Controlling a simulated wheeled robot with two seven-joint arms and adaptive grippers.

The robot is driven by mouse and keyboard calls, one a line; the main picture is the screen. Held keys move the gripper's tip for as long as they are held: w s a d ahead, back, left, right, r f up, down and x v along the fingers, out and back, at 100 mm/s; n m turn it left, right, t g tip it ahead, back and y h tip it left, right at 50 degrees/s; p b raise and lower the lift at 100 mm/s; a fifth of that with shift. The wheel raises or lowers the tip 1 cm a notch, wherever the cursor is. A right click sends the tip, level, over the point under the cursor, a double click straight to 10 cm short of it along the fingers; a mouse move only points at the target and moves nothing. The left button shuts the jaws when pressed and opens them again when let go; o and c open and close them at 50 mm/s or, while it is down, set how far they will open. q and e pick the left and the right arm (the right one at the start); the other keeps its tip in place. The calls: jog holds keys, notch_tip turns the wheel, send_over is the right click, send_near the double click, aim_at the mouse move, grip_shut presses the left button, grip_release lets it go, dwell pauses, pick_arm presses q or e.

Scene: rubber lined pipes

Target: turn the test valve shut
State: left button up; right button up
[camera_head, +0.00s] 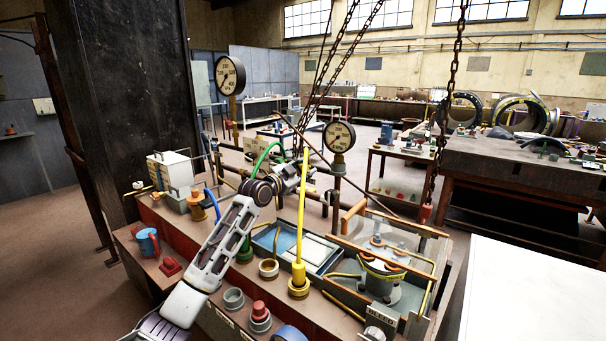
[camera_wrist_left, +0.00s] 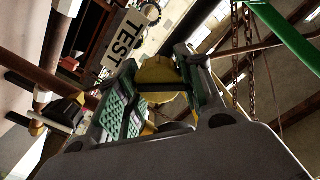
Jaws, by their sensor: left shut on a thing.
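My left gripper (camera_head: 300,178) reaches from the lower left to the pipework behind the bench in the head view. In the left wrist view, its green-padded jaws (camera_wrist_left: 155,95) are shut on a yellow part (camera_wrist_left: 160,72), which I take to be the test valve's handle. A white sign reading TEST (camera_wrist_left: 124,40) is just beside the jaws. The jaws partly cover the yellow part, and its angle is hard to tell. In the head view the valve is too small and too hidden behind the gripper to make out. My right gripper is not in view.
An upright yellow rod on a yellow base (camera_head: 299,281) stands close to the left gripper. Two gauges (camera_head: 230,75) (camera_head: 339,137) rise behind the bench. Chains (camera_head: 452,100) hang at the right. A tray with a metal fixture (camera_head: 382,275) fills the bench's right end.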

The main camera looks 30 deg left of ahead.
pick_arm(q)
jog(key=shift+f+m, duration=0.15)
jog(key=shift+m, duration=1.65)
jog(key=shift+d+m+p, duration=0.1)
jog(key=shift+m+p, duration=0.45)
jog(key=shift+m, duration=0.25)
jog(key=shift+m+p, duration=0.55)
jog(key=shift+m, duration=0.65)
jog(key=shift+p, duration=0.3)
jog(key=shift+f+m, duration=0.1)
jog(key=shift+m, duration=0.2)
jog(key=o, duration=1)
jog(key=shift+c, duration=0.2)
jog(key=shift+o, duration=0.3)
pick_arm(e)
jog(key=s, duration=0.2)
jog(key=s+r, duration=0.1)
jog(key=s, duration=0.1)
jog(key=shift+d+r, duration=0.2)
